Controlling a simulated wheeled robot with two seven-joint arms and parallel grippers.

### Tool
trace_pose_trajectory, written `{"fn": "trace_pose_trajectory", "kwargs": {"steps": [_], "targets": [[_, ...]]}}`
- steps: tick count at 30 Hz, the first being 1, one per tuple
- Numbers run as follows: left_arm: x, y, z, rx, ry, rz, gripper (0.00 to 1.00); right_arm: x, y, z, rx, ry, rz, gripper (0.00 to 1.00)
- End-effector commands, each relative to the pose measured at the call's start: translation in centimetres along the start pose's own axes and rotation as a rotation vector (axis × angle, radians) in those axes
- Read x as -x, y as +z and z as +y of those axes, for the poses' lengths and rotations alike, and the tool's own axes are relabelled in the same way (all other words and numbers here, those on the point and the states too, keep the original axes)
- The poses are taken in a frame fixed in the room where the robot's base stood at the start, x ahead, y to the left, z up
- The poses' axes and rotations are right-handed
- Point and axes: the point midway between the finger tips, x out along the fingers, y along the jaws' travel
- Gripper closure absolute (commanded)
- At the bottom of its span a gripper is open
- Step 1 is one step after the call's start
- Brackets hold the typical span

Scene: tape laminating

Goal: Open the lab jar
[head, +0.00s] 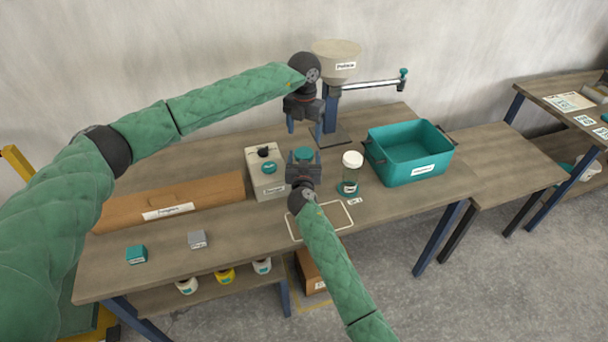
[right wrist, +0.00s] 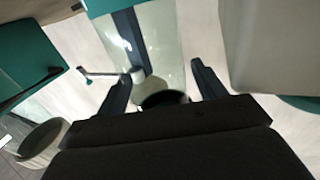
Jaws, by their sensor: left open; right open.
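A teal lid (head: 303,155) shows between the fingers of my right gripper (head: 304,164), in front of the machine's right side. In the right wrist view a pale, clear jar body (right wrist: 165,40) shows between the two spread fingers of the right gripper (right wrist: 158,70). The fingers are open, and contact with the jar cannot be told. My left gripper (head: 305,127) is open, points down and is empty, above the teal lid. The lower jar is hidden by my right gripper in the head view.
A white-lidded clear jar (head: 350,187) stands to the right, near a teal bin (head: 415,170). A grey-white machine (head: 266,186) stands close on the left. A hopper (head: 336,62) with a side arm is behind.

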Motion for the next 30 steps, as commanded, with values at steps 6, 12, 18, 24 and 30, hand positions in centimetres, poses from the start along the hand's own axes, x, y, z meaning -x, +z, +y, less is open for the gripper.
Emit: {"fn": "trace_pose_trajectory", "kwargs": {"steps": [6, 12, 18, 24, 30], "targets": [[-0.01, 0.0, 0.0, 0.0, 0.0, 0.0, 0.28, -0.04, 0.05, 0.0, 0.0, 0.0, -0.001, 0.31], [-0.01, 0.0, 0.0, 0.0, 0.0, 0.0, 0.28, -0.03, 0.05, 0.0, 0.0, 0.0, -0.001, 0.64], [-0.01, 0.0, 0.0, 0.0, 0.0, 0.0, 0.28, -0.02, 0.06, 0.0, 0.0, 0.0, -0.001, 1.0], [-0.02, 0.0, 0.0, -0.064, 0.0, 0.0, 0.28, -0.02, 0.08, 0.0, 0.0, 0.0, -0.001, 1.0], [-0.04, 0.0, -0.02, -0.299, 0.0, 0.0, 0.28, -0.01, 0.1, 0.0, 0.0, 0.0, -0.001, 1.0]]}}
